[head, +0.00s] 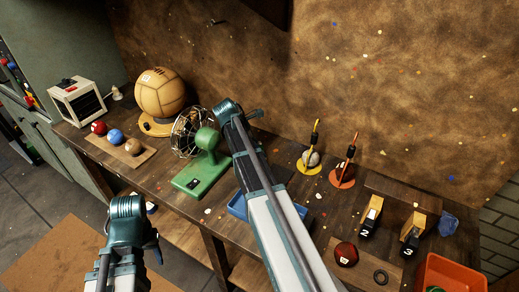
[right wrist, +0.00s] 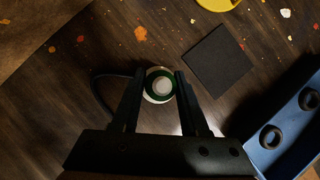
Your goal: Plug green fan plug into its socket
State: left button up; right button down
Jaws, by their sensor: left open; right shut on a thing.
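The green fan (head: 206,143) with a wire cage stands on the table, left of my right arm. In the right wrist view, the fingers of my right gripper (right wrist: 156,90) are shut on a round green-and-white plug (right wrist: 161,86). A dark cable curves away on its left. My right gripper (head: 257,114) is small in the head view, behind the fan, and the plug cannot be made out there. My left gripper (head: 156,250) is open and empty, in front of the table.
Left on the table are a tan ball (head: 160,92) on a stand, small balls on a board (head: 122,150) and a white box (head: 77,102). A dark square plate (right wrist: 219,61) lies near the plug. An orange bin (head: 450,272) stands front right.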

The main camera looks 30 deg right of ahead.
aim_at(259, 144)
jog(key=shift+r+p, duration=3.1)
jog(key=shift+r, duration=0.1)
jog(key=s+a+f+b, duration=0.1)
jog(key=s+a, duration=0.3)
jog(key=s+a+f+b, duration=0.1)
jog(key=s+a, duration=0.4)
jog(key=s+a+f+b, duration=0.1)
jog(key=s+a, duration=0.4)
jog(key=shift+s, duration=0.15)
jog(key=w+d, duration=0.1)
jog(key=d, duration=0.3)
jog(key=w+d, duration=0.1)
jog(key=d, duration=0.3)
jog(key=w+d+f+b, duration=0.1)
jog(key=d, duration=0.4)
jog(key=shift+w, duration=0.1)
